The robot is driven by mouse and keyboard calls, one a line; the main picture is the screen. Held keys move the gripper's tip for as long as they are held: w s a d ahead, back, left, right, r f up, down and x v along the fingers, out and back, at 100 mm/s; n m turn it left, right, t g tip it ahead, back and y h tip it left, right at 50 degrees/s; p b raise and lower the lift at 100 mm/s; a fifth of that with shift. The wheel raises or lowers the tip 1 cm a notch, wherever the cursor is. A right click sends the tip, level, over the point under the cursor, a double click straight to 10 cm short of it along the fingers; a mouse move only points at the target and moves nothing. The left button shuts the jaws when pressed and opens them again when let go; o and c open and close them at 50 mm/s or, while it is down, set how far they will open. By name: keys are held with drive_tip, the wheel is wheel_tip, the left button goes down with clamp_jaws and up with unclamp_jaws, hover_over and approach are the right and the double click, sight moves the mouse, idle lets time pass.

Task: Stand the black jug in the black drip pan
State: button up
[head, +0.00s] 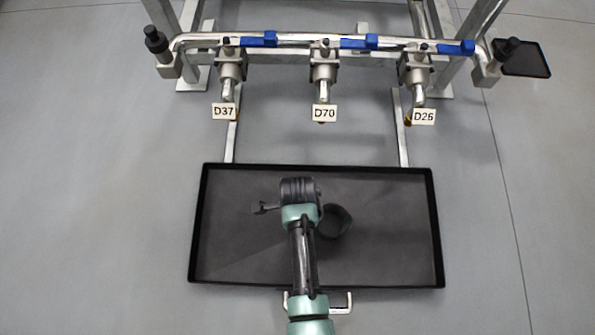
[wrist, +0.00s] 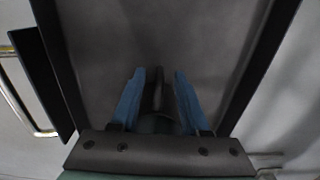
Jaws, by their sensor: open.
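The black drip pan (head: 420,230) is a wide, shallow rectangle in the middle of the head view. The black jug (head: 335,220) shows as a dark round shape inside the pan, partly hidden by my arm; it appears to stand upright. In the wrist view the pan's dark floor (wrist: 105,45) fills the middle. My gripper (wrist: 160,74) is over the pan with its blue fingers apart. A dark shape, likely part of the jug (wrist: 159,93), shows between the fingers; I cannot tell whether they touch it. The fingertips are hidden in the head view.
A small black plate (head: 527,59) is at the upper right. Grey floor is clear on both sides.

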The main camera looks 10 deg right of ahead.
wheel_tip(320, 180, up, 11)
drive_tip(key=p, duration=0.7)
drive_tip(key=w+d+r+n+t+h, duration=0.1)
drive_tip(key=w+r+n+t, duration=0.55)
drive_tip(key=w+r, duration=1.15)
drive_tip(key=w+r+n+t, duration=0.2)
drive_tip(key=w+r+t, duration=0.1)
drive_tip(key=r, duration=0.5)
drive_tip(key=w+r+n+t, duration=0.1)
drive_tip(key=w+r+t, duration=0.2)
drive_tip(key=r, duration=0.5)
drive_tip(key=s+a+r+n+t, duration=0.25)
drive_tip(key=r+n+t, duration=0.2)
drive_tip(key=r, duration=1.15)
drive_tip(key=s+a+r+n+t, duration=0.25)
drive_tip(key=r+t, duration=0.25)
drive_tip(key=r, duration=1.1)
drive_tip(key=s+a+r+n+t+y, duration=0.1)
drive_tip(key=s+r+n+t, duration=0.3)
drive_tip(key=s+r, duration=0.7)
drive_tip(key=shift+s+r+n+t, duration=0.25)
drive_tip(key=shift+r+n+t, duration=0.1)
drive_tip(key=shift+r+t, duration=0.4)
